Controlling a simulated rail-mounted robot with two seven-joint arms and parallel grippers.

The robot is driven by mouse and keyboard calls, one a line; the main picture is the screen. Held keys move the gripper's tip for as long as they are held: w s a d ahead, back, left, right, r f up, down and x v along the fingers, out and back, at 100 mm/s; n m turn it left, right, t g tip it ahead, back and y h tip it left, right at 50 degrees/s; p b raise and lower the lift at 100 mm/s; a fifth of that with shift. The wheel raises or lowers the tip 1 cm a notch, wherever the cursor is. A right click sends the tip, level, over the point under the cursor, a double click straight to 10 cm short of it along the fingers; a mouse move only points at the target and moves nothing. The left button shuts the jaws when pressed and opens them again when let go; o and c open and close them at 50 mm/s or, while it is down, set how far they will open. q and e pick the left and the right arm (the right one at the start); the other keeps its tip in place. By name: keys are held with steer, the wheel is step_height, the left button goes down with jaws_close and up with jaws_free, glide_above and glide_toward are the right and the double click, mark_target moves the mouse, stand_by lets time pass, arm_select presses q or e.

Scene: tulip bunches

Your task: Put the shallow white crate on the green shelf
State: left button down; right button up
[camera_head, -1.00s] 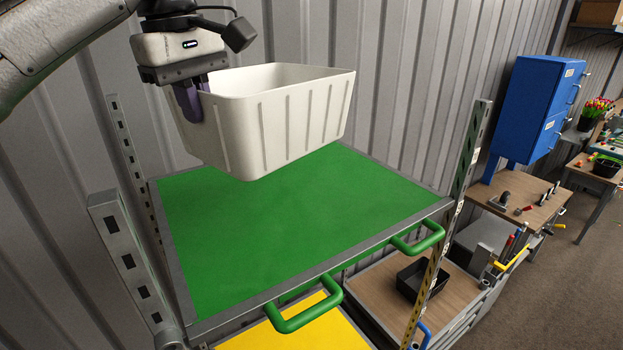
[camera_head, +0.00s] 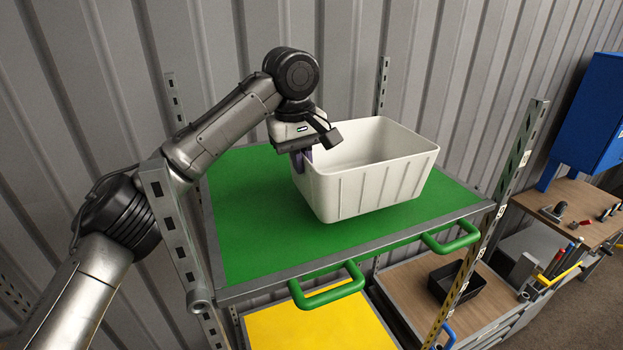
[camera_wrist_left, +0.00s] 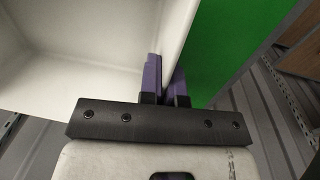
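The shallow white crate (camera_head: 375,185) is upright and looks empty, over the right part of the green shelf (camera_head: 245,205) in the head view. I cannot tell whether its base touches the shelf. My left gripper (camera_head: 301,160) is shut on the crate's left wall, one purple finger inside and one outside. In the left wrist view the fingers (camera_wrist_left: 165,82) pinch the crate wall (camera_wrist_left: 178,30), with the green shelf (camera_wrist_left: 232,40) beyond it. My right gripper is in neither view.
Perforated metal posts (camera_head: 510,165) stand at the shelf's corners, and green handles (camera_head: 328,290) stick out at its front. A yellow shelf (camera_head: 310,325) lies below. A black bin (camera_head: 455,280) sits on a wooden surface at lower right. Corrugated wall is behind.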

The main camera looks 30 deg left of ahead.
arm_select(q)
steer(key=shift+f, duration=2.2)
steer(key=c, duration=1.3)
jaws_free()
steer(key=r, duration=0.8)
steer(key=s+r, duration=0.1)
steer(key=r, duration=0.3)
steer(key=shift+a, duration=0.4)
steer(key=shift+r, duration=0.1)
